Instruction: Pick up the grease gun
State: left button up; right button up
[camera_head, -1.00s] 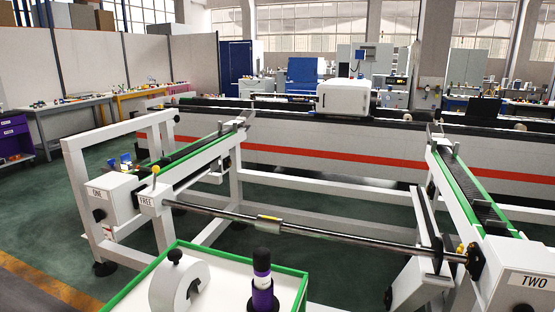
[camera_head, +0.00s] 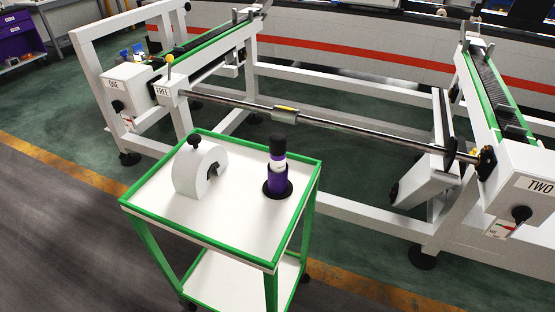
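The object that looks like the grease gun (camera_head: 278,178) is a purple cylinder with a white band and a black cap. It stands upright in a dark round holder (camera_head: 288,191) on the right half of a cart top. The cart (camera_head: 196,235) has a white top tray with a green rim and a lower shelf. Neither of my grippers shows in the head view, and nothing is touching the grease gun.
A white curved block with a black knob (camera_head: 200,172) stands left of the grease gun on the cart. Behind is a white rack with a long metal shaft (camera_head: 350,130) and end boxes marked ONE (camera_head: 128,84) and TWO (camera_head: 520,180). Open floor (camera_head: 60,215) lies left of the cart.

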aim_at(278, 141)
jog(key=i+l+u, duration=0.1)
jog(key=l+u, duration=0.2)
jog(key=l, duration=0.5)
jog(key=l+u, duration=0.3)
jog(key=l, duration=0.55)
